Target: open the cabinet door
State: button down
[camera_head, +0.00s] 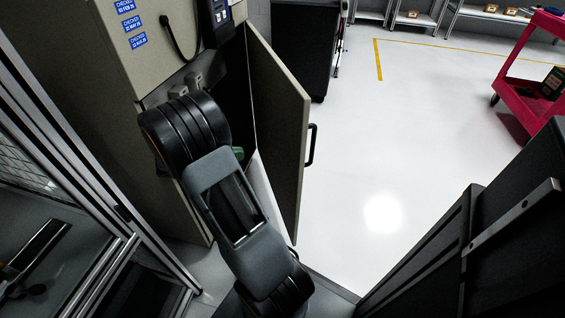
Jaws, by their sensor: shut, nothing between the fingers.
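The cabinet (110,50) is a beige upright body at the upper left. Its door (281,125) stands swung open, apart from the body, with a dark gap behind its hinged side. A black bar handle (311,146) is on the door's right, free edge. My arm rises from the bottom middle and bends in front of the cabinet opening, left of the door. My gripper cannot be made out; the dark arm joint covers that area. Part of the cabinet's inside is hidden by my arm.
A framed glass enclosure (85,175) stands close on the left. A black cabinet (303,45) is behind the door. Dark cases (490,240) fill the lower right. A red cart (530,85) stands at the far right. The white floor right of the door is clear.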

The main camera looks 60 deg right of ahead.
aim_at(291, 143)
jog(key=shift+n+g+h, duration=0.3)
jog(key=shift+g+h, duration=0.2)
jog(key=b+x, duration=0.1)
jog(key=x, duration=0.3)
jog(key=f+b+x, duration=0.1)
jog(key=b+x, duration=0.1)
jog(key=x, duration=0.3)
jog(key=w+d+f+b+x, duration=0.1)
jog(key=b+x, duration=0.1)
jog(key=x, duration=0.2)
jog(key=shift+s+d, duration=0.1)
jog(key=shift+d, duration=0.05)
jog(key=shift+s+d+b, duration=0.35)
jog(key=shift+d+b, duration=0.05)
jog(key=shift+r, duration=0.1)
